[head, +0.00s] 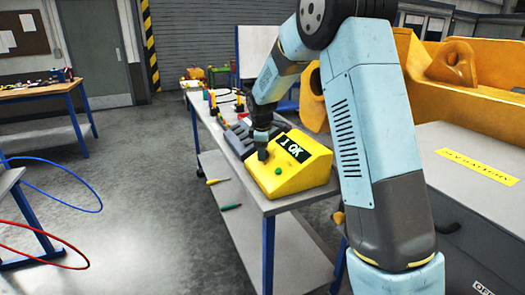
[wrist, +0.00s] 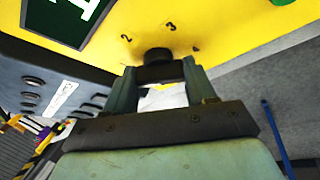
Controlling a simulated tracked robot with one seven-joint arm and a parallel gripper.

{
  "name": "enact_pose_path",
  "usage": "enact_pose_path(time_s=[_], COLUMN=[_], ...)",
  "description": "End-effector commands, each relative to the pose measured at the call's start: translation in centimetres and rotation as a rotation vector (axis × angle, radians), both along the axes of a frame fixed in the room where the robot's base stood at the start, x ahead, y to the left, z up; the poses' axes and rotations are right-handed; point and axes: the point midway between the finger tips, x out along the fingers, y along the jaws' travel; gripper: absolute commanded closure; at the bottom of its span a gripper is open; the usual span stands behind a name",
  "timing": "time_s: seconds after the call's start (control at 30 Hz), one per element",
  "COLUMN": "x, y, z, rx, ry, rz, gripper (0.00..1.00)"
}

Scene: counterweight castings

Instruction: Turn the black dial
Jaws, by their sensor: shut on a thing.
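The black dial (wrist: 157,54) sits on the sloped yellow face of a yellow box (head: 300,182). Printed numbers, among them 2 and 3, stand around it in the wrist view. My gripper (wrist: 160,72) is shut on the dial, with one finger on each side. In the head view my gripper (head: 262,142) comes down from above onto the box's left part, and the dial (head: 262,155) shows just below the fingers. The box's dark display (head: 294,149) reads "1 OK" in green. A green button (head: 278,171) is on the same face.
The box stands at the near end of a long grey bench (head: 285,203). A grey unit with dark knobs (wrist: 62,84) is beside the box. Large yellow castings (head: 480,75) and a grey cabinet (head: 470,170) are at the right. The floor at left is open, with blue and red hoses.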

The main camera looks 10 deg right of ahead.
Motion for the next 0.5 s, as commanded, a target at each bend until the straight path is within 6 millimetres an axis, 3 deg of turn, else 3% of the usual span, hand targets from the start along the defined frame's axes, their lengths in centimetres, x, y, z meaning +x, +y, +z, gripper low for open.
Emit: enact_pose_path(time_s=[0.5], x=[-0.22], y=[0.37], z=[0.01], rx=[0.050], ry=[-0.191], rz=[-0.343], gripper=[0.75])
